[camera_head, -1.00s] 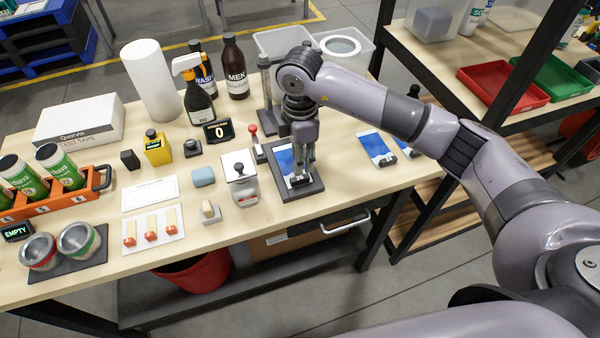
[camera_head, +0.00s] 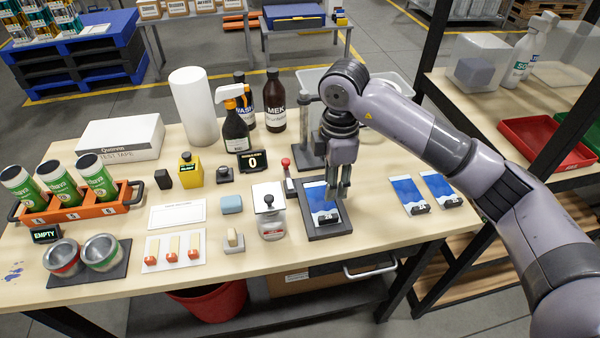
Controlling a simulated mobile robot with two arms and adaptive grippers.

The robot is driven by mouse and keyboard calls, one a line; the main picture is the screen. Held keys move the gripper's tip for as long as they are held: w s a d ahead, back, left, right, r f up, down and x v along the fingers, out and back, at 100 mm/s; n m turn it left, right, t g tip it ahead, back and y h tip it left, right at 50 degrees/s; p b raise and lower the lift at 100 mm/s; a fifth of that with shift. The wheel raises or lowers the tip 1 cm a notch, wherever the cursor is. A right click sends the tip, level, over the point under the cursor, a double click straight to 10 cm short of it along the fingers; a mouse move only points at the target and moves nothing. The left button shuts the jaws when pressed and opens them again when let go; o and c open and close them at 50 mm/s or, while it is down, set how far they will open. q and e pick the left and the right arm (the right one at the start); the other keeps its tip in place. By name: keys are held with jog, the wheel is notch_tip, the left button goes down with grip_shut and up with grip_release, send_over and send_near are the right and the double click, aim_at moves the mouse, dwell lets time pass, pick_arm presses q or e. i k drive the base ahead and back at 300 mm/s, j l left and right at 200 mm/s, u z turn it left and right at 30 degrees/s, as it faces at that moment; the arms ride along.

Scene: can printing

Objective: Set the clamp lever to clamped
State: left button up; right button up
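A small upright lever with a red knob (camera_head: 286,162) stands at the left of the dark plate (camera_head: 352,225), beside the post of the fixture; it looks like the clamp lever. A blue and white card (camera_head: 316,197) lies on the plate, with a small dark block (camera_head: 326,219) at its front edge. My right gripper (camera_head: 338,194) points down over the right part of the plate, to the right of the lever and apart from it. Its fingers look close together, but I cannot tell whether they are open. My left gripper is not in view.
A white device with a black knob (camera_head: 268,200) stands left of the plate. Bottles, including the brown MEK bottle (camera_head: 274,104), stand behind. Two blue cards, one of them here (camera_head: 409,194), lie to the right. An orange can rack (camera_head: 75,212) is at the left.

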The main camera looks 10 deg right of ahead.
aim_at(285, 162)
jog(key=i+j+z, duration=0.15)
jog(key=j, duration=0.15)
jog(key=i+j+z, duration=0.2)
jog(key=j, duration=0.15)
jog(key=j+z, duration=0.15)
jog(key=j, duration=0.15)
jog(key=i+j+z, duration=0.2)
jog(key=j, duration=0.2)
jog(key=k, duration=0.05)
